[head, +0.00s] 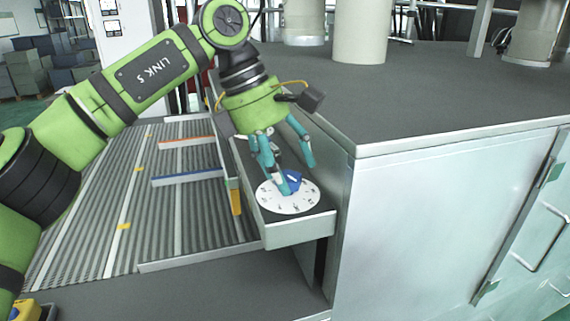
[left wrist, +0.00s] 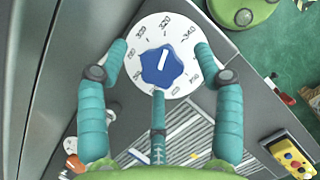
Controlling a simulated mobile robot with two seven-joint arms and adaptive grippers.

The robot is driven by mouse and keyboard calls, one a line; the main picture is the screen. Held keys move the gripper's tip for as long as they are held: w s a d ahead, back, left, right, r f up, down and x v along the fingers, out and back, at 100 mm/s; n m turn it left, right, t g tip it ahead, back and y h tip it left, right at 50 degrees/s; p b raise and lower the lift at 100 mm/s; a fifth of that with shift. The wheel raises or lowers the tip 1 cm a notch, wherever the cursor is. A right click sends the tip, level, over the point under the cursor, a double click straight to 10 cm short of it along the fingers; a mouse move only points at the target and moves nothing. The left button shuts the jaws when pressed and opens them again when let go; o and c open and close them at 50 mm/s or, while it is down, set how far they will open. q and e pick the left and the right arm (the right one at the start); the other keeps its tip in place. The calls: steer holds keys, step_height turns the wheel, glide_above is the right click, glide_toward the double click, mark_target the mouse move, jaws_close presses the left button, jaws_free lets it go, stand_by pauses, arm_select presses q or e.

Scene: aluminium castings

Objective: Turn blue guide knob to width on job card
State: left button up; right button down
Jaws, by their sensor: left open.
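The blue guide knob (head: 293,180) sits on a round white dial (head: 290,203) in a grey tray on the side of the cabinet. In the left wrist view the knob (left wrist: 161,72) is lobed, and its white line points up and slightly right, near the 320 numeral. My left gripper (head: 288,176) is open with its fingers spread around the knob. In the left wrist view two fingers lie over the dial's left and right edges, and the third reaches the knob's lower edge; contact is unclear. I cannot make out a job card. My right gripper is out of view.
A ribbed conveyor (head: 100,205) with a blue guide rail (head: 188,177) and an orange one (head: 187,142) lies left of the dial tray (head: 290,235). The grey cabinet top (head: 430,110) bears pale cylindrical castings at the back. A yellow button box (left wrist: 290,152) shows at lower right.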

arm_select(q)
steer(key=shift+w+f, duration=0.15)
steer(key=shift+f, duration=0.1)
steer(key=shift+r, duration=0.1)
steer(key=shift+c, duration=1.2)
steer(key=shift+s, duration=0.2)
steer(key=c, duration=0.7)
steer(key=shift+w, duration=0.15)
steer(key=shift+c, duration=1)
steer(key=o, duration=1.1)
steer(key=shift+o, duration=0.2)
steer(key=shift+d, duration=0.2)
